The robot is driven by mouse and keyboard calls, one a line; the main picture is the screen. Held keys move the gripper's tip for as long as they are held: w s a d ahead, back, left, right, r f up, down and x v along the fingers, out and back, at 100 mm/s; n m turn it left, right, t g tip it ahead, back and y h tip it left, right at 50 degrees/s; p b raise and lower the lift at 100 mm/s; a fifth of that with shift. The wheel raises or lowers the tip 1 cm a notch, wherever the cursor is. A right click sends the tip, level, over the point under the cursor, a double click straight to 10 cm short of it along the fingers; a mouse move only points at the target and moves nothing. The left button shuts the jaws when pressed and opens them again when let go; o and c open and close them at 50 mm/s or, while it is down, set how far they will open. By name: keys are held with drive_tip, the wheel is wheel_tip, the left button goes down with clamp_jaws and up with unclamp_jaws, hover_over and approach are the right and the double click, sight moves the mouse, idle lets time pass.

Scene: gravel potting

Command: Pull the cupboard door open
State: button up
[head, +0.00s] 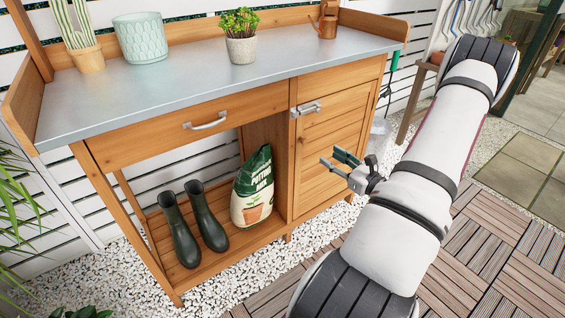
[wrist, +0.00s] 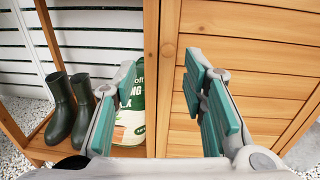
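The cupboard door (head: 338,143) is a slatted wooden panel at the right of the potting bench, and it looks shut. Its silver bar handle (head: 309,108) is at the door's upper left. In the wrist view the door (wrist: 245,75) fills the right side, and its handle is out of sight. My gripper (head: 334,160) is in front of the door, below and right of the handle in the head view. In the wrist view my gripper (wrist: 160,72) has its green-padded fingers wide apart with nothing between them. The wooden post left of the door lies behind the gap.
A potting mix bag (head: 252,188) and dark green boots (head: 192,222) stand on the lower shelf (head: 228,242). A drawer handle (head: 205,121) is left of the door. Pots and a small copper can (head: 328,22) stand on the grey top. Wooden decking (head: 480,240) lies at right.

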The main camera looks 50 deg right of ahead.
sight(306, 143)
drive_tip(key=shift+m+h, duration=0.6)
drive_tip(key=b+x, duration=0.1)
drive_tip(key=x, duration=0.3)
drive_tip(key=f+b+x, duration=0.1)
drive_tip(key=x, duration=0.3)
drive_tip(key=f+b+x, duration=0.1)
drive_tip(key=b+x, duration=0.1)
drive_tip(key=x, duration=0.2)
drive_tip(key=shift+w+d+f, duration=0.25)
drive_tip(key=shift+w+d, duration=0.05)
drive_tip(key=shift+w, duration=0.05)
clamp_jaws()
